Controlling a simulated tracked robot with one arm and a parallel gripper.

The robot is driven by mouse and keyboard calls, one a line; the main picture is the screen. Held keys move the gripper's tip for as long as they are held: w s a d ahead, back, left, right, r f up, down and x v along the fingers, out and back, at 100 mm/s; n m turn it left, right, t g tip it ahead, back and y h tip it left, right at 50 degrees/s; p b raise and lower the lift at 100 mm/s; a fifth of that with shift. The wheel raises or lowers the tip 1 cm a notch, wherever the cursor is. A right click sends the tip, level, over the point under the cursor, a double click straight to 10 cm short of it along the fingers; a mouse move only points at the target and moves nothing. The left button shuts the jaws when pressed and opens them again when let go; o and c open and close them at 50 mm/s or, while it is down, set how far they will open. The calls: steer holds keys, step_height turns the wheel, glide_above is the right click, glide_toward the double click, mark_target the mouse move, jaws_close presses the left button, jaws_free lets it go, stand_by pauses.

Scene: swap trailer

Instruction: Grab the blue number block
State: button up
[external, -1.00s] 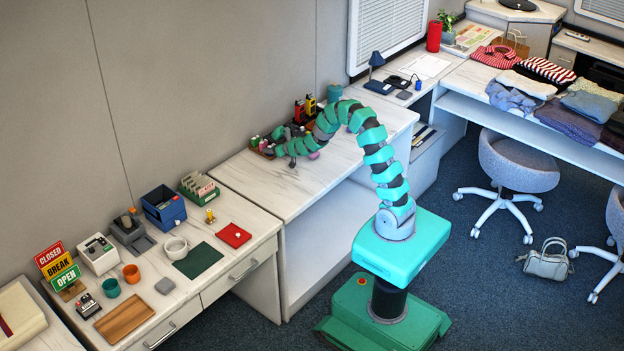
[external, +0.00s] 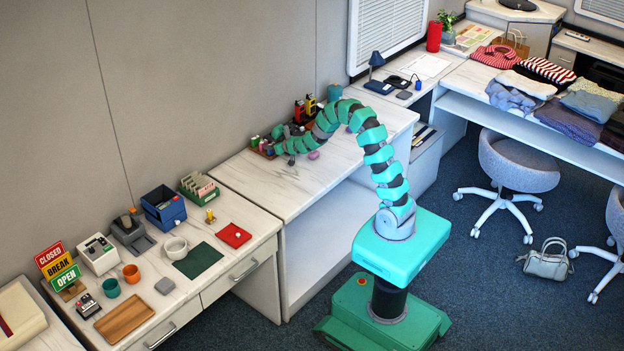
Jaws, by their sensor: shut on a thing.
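My gripper (external: 286,153) is at the far end of my teal arm, over the back part of the middle white desk (external: 268,187), close to the wall. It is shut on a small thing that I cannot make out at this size. A small dark piece (external: 291,160) shows at the gripper's tip. I cannot pick out a blue number block for certain; the gripper and arm cover part of the desk there.
A tray of small coloured items (external: 262,147) sits just left of my gripper. A pink rounded thing (external: 313,155) lies to its right. Red and yellow items (external: 305,108) stand behind my arm. The desk's front left part is clear.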

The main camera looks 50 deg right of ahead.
steer(key=shift+r, duration=0.55)
step_height(320, 180, up, 2)
steer(key=shift+p, duration=0.35)
steer(key=s+r+b, duration=0.1)
steer(key=s+b, duration=0.9)
steer(key=s, duration=0.6)
steer(key=shift+a+b, duration=0.35)
steer(key=shift+a, duration=0.05)
